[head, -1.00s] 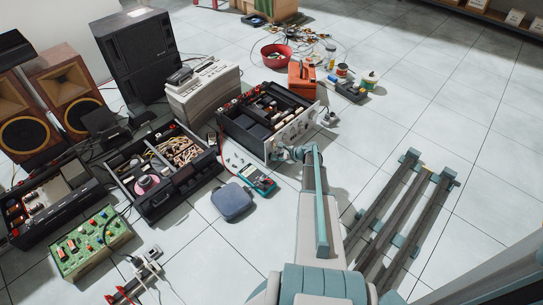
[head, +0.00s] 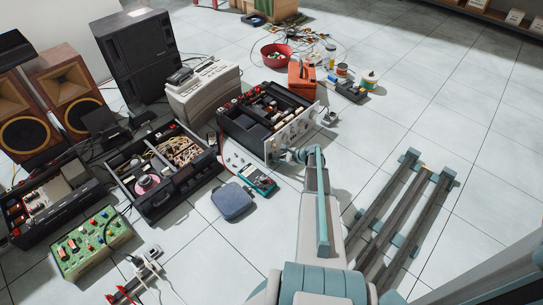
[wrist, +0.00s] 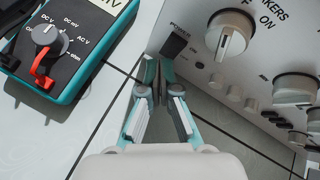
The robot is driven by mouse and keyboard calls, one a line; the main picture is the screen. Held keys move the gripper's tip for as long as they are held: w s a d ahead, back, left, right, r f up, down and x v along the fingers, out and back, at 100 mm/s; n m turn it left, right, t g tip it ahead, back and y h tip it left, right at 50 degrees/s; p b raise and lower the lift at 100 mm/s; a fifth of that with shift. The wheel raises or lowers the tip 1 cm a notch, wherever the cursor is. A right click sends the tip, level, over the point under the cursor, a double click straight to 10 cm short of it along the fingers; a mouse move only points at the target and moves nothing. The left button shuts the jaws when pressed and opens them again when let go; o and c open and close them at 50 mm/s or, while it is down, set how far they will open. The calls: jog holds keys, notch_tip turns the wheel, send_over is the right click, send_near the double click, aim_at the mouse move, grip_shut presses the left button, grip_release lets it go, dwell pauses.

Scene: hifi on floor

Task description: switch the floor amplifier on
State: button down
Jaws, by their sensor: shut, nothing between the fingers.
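The floor amplifier (head: 296,128) sits on the tiles in the middle of the head view, its top open and its silver front panel facing my arm. In the wrist view the panel (wrist: 200,75) shows a black power switch (wrist: 174,45) under the word POWER, with knobs to its right. I cannot tell which way the switch is set. My gripper (wrist: 158,72) is shut and empty, its fingertips just below the switch in the picture. I cannot tell whether they touch the panel. In the head view my arm's wrist largely hides the gripper.
A teal multimeter (wrist: 62,42) lies left of my gripper; it also shows in the head view (head: 264,181). A blue-grey pouch (head: 234,201) lies nearby. Another opened unit (head: 166,170) stands to the left.

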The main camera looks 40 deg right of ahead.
jog(key=shift+s+d+f, duration=0.1)
jog(key=shift+s+d, duration=0.05)
jog(key=shift+s, duration=0.65)
jog(key=shift+s+d+f, duration=0.1)
jog(key=shift+s+d, duration=0.05)
jog(key=shift+s, duration=0.65)
jog(key=shift+s+d+f, duration=0.1)
jog(key=shift+s+d, duration=0.05)
jog(key=shift+s, duration=0.65)
